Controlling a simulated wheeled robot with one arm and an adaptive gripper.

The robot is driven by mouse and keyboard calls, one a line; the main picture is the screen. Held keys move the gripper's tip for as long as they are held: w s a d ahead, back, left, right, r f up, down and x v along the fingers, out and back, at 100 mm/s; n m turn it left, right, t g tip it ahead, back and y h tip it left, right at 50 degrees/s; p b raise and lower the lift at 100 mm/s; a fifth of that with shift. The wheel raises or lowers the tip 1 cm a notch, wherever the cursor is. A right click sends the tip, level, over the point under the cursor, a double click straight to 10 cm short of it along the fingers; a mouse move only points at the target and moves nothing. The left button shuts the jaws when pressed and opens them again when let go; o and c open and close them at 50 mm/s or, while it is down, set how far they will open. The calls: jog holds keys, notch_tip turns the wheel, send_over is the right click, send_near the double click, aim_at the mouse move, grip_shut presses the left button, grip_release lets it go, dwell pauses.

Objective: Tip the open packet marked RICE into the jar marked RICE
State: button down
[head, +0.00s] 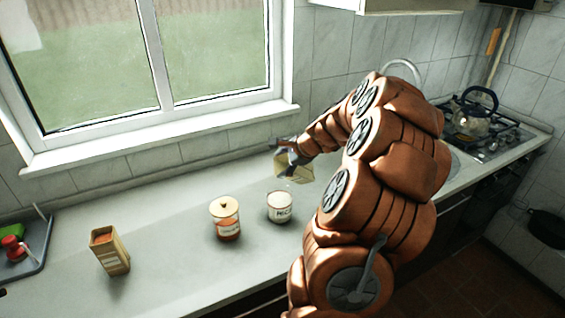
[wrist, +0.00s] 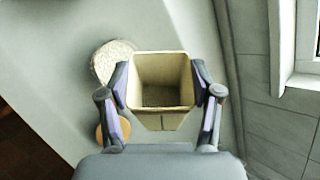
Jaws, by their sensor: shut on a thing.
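My gripper (head: 288,152) is shut on a beige open packet (head: 295,166), holding it tilted in the air above and slightly right of the white-filled jar. In the wrist view the packet (wrist: 160,122) sits between both fingers, its square mouth towards the camera; its inside is shadowed and brownish at the bottom. No marking on it is readable. The open jar (head: 281,212) stands upright on the counter; its blurred label seems to read RICE. White grains show near its rim. Its round, pale top (wrist: 112,60) shows beyond the packet in the wrist view. A few pale specks may be below the packet.
A lidded jar (head: 226,230) with orange contents stands left of the open jar. Another open packet (head: 110,252) with orange contents stands further left. A grey tray (head: 38,250) holds red and green things. The counter (head: 165,235) between is clear. A kettle (head: 472,116) sits on the hob.

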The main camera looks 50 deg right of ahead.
jog(key=shift+r+y+p, duration=0.3)
jog(key=shift+r+p, duration=0.1)
jog(key=shift+p, duration=0.15)
jog(key=shift+d+r+m+t+y+p, duration=0.15)
jog(key=shift+r+m+t+y+p, duration=0.2)
jog(key=shift+y, duration=0.25)
jog(key=shift+r+m+t+y, duration=0.25)
jog(key=shift+r+m+y, duration=0.35)
jog(key=shift+y, duration=0.4)
jog(key=r+m+y, duration=0.1)
jog(key=y, duration=0.1)
jog(key=r+m+t+y, duration=0.1)
jog(key=r, duration=0.1)
jog(key=shift+a+r+y, duration=0.2)
jog(key=shift+y, duration=0.2)
